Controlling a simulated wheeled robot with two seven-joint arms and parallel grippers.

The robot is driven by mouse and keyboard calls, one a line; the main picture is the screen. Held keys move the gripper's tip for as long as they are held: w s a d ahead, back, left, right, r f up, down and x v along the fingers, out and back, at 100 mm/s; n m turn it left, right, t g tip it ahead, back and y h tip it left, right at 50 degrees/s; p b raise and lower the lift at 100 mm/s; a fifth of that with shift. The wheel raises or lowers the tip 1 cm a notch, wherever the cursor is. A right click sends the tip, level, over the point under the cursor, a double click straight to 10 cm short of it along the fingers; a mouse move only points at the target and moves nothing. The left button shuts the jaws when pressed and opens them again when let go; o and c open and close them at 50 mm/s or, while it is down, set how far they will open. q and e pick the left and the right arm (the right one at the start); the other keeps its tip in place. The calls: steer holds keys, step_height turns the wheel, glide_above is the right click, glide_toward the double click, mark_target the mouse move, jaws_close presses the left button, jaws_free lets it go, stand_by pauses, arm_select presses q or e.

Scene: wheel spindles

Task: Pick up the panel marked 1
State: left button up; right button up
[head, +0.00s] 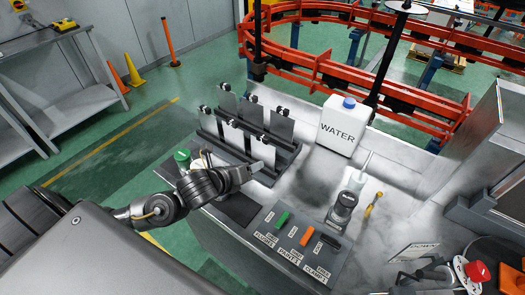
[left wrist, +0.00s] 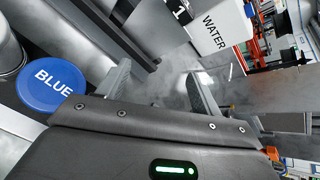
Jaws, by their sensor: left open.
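In the left wrist view a black tag with a white 1 (left wrist: 180,12) shows at the top edge, beside a pale grey panel (left wrist: 152,30) that is partly cut off. In the head view several grey panels with black clips on top stand upright in two rows in a dark rack (head: 283,165). Their numbers are too small to read there. My left gripper (head: 262,160) is at the rack's near right end. In the left wrist view its two fingers (left wrist: 162,88) are apart, with nothing between them. My right gripper cannot be made out.
A blue-lidded container (left wrist: 52,86) shows in the left wrist view. Bottles (head: 345,203) and a board with coloured handles (head: 295,243) are to the right and front. The bench middle right is partly clear.

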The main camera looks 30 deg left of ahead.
mark_target(261, 139)
arm_select(q)
steer(key=w+r+m, duration=0.1)
steer(key=w+m, duration=0.1)
steer(key=w+a+r+m+p, duration=0.1)
steer(key=w+m, duration=0.1)
steer(key=w+m+t+p, duration=0.1)
steer(key=w+m, duration=0.2)
steer(key=shift+a+r, duration=0.2)
steer(key=shift+r, duration=0.2)
steer(key=shift+w+f, duration=0.3)
steer(key=shift+w, duration=0.15)
steer(key=shift+w+p, duration=0.15)
steer(key=shift+p, duration=0.35)
steer(key=p+x, duration=0.1)
steer(key=x, duration=0.1)
steer(key=p+x, duration=0.1)
steer(key=x, duration=0.1)
steer(key=shift+w+r+p, duration=0.2)
steer(key=shift+w+p, duration=0.05)
steer(key=shift+p, duration=0.05)
steer(key=shift+w+f, duration=0.2)
